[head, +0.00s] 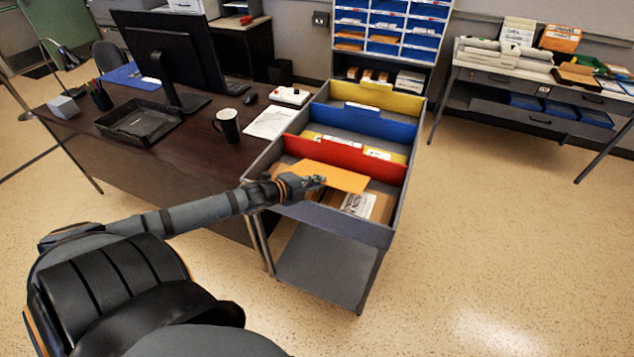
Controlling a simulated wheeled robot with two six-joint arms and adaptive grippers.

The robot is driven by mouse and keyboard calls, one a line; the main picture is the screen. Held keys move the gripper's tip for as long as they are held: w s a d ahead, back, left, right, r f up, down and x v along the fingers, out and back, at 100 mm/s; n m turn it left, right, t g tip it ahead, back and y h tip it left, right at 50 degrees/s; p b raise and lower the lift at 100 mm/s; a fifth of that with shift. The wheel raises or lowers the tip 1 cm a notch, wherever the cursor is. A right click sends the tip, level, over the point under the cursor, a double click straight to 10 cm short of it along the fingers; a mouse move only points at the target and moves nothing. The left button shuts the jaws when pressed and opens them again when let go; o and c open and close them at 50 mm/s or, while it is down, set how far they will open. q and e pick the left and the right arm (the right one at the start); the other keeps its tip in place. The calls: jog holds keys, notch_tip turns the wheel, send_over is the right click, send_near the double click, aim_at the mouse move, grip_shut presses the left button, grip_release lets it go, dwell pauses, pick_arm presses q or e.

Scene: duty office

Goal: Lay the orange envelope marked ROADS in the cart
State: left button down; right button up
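The orange envelope (332,175) lies flat and level over the front compartment of the grey cart (345,228), just in front of the red divider. No ROADS marking can be read on it from here. My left gripper (319,182) is at the envelope's near left edge and looks shut on it. The exact finger contact is too small to see clearly. Below the envelope, a brown parcel with a white label (358,204) sits in the same compartment. My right gripper is out of view.
The cart has red (345,157), blue (367,124) and yellow (376,99) dividers, with envelopes between red and blue. A dark desk (190,150) with a monitor and a black mug (228,125) adjoins its left side. Floor to the right is clear.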

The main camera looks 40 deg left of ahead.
pick_arm(q)
jog(key=shift+f, duration=0.1)
dwell(0.3)
jog(key=c, duration=1.4)
grip_release()
jog(key=shift+c, duration=0.2)
